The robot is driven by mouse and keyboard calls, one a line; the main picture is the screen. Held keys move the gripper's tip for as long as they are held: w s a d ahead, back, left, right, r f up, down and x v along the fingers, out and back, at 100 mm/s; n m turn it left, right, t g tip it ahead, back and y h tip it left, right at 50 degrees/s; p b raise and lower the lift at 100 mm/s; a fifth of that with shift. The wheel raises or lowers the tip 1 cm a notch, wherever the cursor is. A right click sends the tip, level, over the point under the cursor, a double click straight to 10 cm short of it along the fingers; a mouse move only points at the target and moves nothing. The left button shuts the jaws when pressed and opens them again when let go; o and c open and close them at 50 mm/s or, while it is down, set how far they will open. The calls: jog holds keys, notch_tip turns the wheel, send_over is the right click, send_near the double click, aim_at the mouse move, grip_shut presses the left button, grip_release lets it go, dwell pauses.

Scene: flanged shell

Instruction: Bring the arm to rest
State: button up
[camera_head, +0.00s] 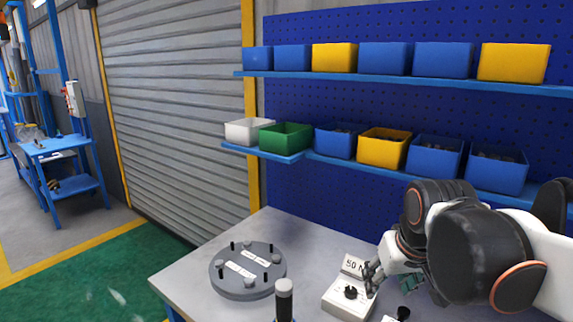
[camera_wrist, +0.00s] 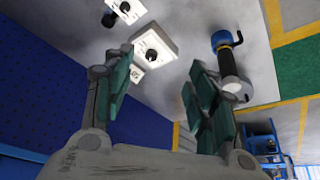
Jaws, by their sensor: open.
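My gripper (camera_head: 372,278) is at the right of the workbench, beside a white box with a black knob and a "50 N" sign (camera_head: 350,292). In the wrist view my gripper (camera_wrist: 158,88) has its two green-padded fingers spread apart, with nothing between them. My arm reaches in from the right edge. The grey round flanged shell (camera_head: 240,284) lies on the bench at the left, apart from my gripper. It has several upright studs and two white labels. The shell is not visible in the wrist view.
A dark upright tool with a grey top (camera_head: 284,300) stands at the front of the bench (camera_head: 200,290). The wrist view shows a blue and black tool (camera_wrist: 228,62) and two white knob boxes (camera_wrist: 153,42). Shelves of bins (camera_head: 385,148) line the blue pegboard behind.

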jog(key=s+f+t, duration=0.2)
jog(key=s+f, duration=0.1)
jog(key=s, duration=0.7)
jog(key=shift+s+f+m, duration=0.3)
jog(key=shift+s+f, duration=0.1)
